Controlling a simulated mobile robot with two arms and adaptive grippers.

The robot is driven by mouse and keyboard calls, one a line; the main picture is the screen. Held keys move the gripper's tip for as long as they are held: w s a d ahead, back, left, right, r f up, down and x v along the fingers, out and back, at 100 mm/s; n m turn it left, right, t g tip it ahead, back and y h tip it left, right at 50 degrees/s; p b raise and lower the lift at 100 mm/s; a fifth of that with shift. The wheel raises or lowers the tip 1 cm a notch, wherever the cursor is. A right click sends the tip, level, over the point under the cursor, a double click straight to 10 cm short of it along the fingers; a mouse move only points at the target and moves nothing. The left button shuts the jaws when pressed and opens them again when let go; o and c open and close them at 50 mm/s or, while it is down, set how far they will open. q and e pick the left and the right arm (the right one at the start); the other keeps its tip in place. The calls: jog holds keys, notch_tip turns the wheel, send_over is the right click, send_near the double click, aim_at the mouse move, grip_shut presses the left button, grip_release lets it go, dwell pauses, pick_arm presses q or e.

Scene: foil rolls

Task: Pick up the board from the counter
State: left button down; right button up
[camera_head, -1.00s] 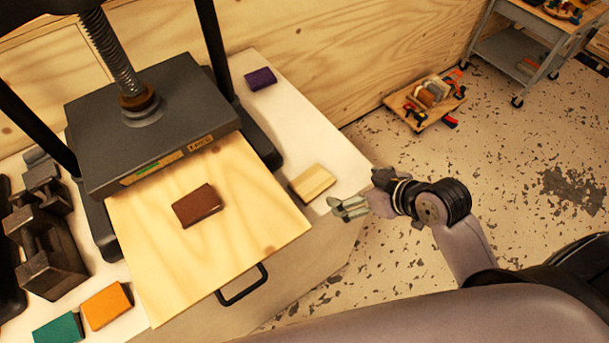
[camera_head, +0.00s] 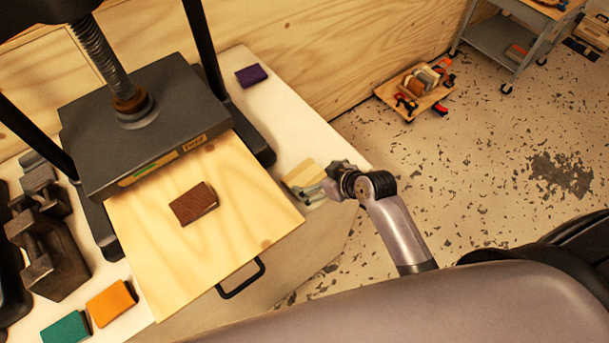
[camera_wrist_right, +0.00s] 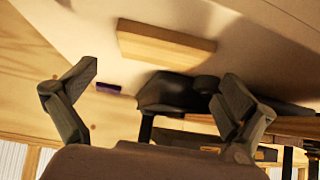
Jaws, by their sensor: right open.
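A small pale wooden board (camera_head: 302,174) lies on the white counter (camera_head: 290,125), right of the press. My right gripper (camera_head: 300,192) is at the board's near edge in the head view, partly covering it. In the right wrist view the board (camera_wrist_right: 165,43) appears ahead of my right gripper (camera_wrist_right: 158,78), whose two fingers are spread with nothing between them. The board seems apart from the fingers there. My left gripper is not in view.
A black press (camera_head: 150,120) has a large plywood sheet (camera_head: 235,190) under it, with a brown block (camera_head: 194,203) on top. Purple (camera_head: 251,75), orange (camera_head: 111,303) and teal (camera_head: 66,329) blocks lie on the counter. Dark metal weights (camera_head: 45,250) stand at left.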

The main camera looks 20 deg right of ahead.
aim_at(305, 177)
jog(key=p+x, duration=0.1)
jog(key=x, duration=0.2)
jog(key=shift+s+a+f, duration=0.1)
jog(key=shift+w+a+f, duration=0.2)
jog(key=shift+w+f, duration=0.2)
jog(key=shift+f, duration=0.15)
jog(key=shift+c, duration=0.4)
jog(key=c, duration=1.1)
